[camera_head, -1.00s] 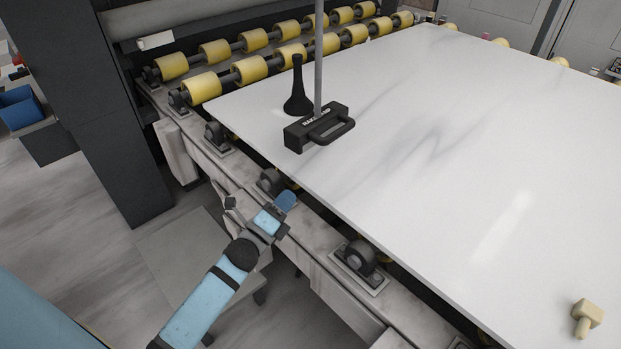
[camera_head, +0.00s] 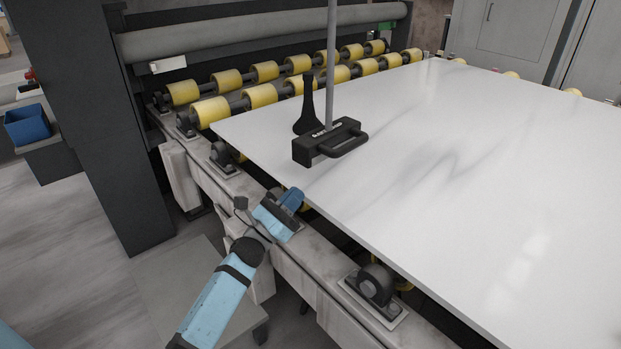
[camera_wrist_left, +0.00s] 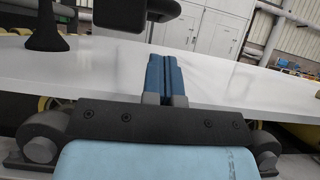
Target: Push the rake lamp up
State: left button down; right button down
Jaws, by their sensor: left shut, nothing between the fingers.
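The rake lamp is a black block with a side handle (camera_head: 328,143) and a grey pole rising from it. It stands at the near left part of the white slab (camera_head: 440,190). Its black base also shows at the top of the left wrist view (camera_wrist_left: 122,14). My left gripper (camera_head: 294,197), with blue fingers, is at the slab's near edge, in front of the lamp and apart from it. Its fingers are together with nothing between them, also in the left wrist view (camera_wrist_left: 166,78). My right gripper is not in view.
A black cone-shaped stand (camera_head: 306,112) is on the slab just behind the lamp. Yellow rollers (camera_head: 262,96) line the back left of the machine, and a roller bracket (camera_head: 374,288) sits on the front rail. The slab right of the lamp is clear.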

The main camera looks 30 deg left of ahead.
pick_arm(q)
jog(key=x, duration=0.9)
jog(key=shift+w, duration=0.25)
jog(key=shift+r, duration=0.1)
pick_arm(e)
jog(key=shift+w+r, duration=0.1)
